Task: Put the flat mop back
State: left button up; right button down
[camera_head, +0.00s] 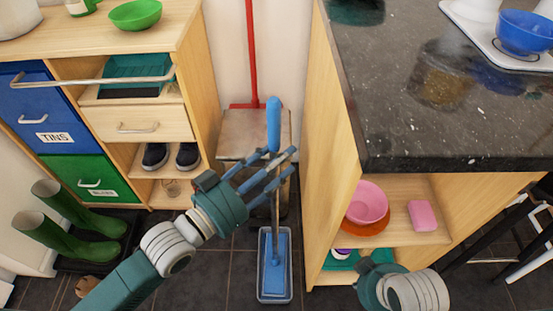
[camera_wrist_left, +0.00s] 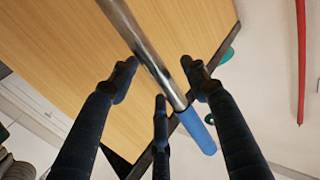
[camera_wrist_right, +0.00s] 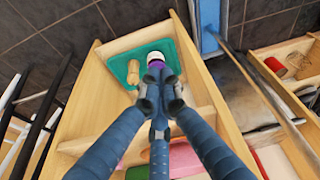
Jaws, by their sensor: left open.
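The flat mop has a blue grip (camera_head: 273,125), a metal pole (camera_head: 276,213) and a blue flat head (camera_head: 274,262). It stands nearly upright, its head in a shallow blue-grey tray (camera_head: 274,300) on the floor. My left gripper (camera_head: 275,175) is open at the upper pole, just below the blue grip. In the left wrist view the pole (camera_wrist_left: 155,62) passes between the spread fingers; contact cannot be told. My right gripper (camera_wrist_right: 159,92) looks shut and empty, its fingertips close together. In the head view its fingers are mostly hidden.
A dark granite counter (camera_head: 430,120) with open shelves stands right of the mop. A wooden cabinet (camera_head: 195,60) with drawers is to the left. A red pole (camera_head: 251,50) stands behind, by the wall.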

pick_arm(q)
jog(key=p+v, duration=0.1)
jog(key=v, duration=1.1)
jog(key=w+a+f+n+g+y, duration=0.15)
jog(key=a+f+y, duration=0.25)
jog(key=f, duration=0.5)
jog(key=a+f+n+g+y, duration=0.25)
jog(key=f+y, duration=0.25)
jog(key=f, duration=0.3)
jog(key=s+a+f+n+g+y, duration=0.2)
jog(key=s+a+f+g, duration=0.3)
jog(key=s+f, duration=0.6)
jog(key=shift+a+n+g+y, duration=0.2)
jog(key=shift+n+g+y, duration=0.2)
jog(key=shift+y, duration=0.3)
pick_arm(e)
jog(key=x, duration=0.4)
jog(key=shift+s+f, duration=0.1)
jog(key=shift+f, duration=0.1)
pick_arm(q)
jog(key=shift+s, duration=0.15)
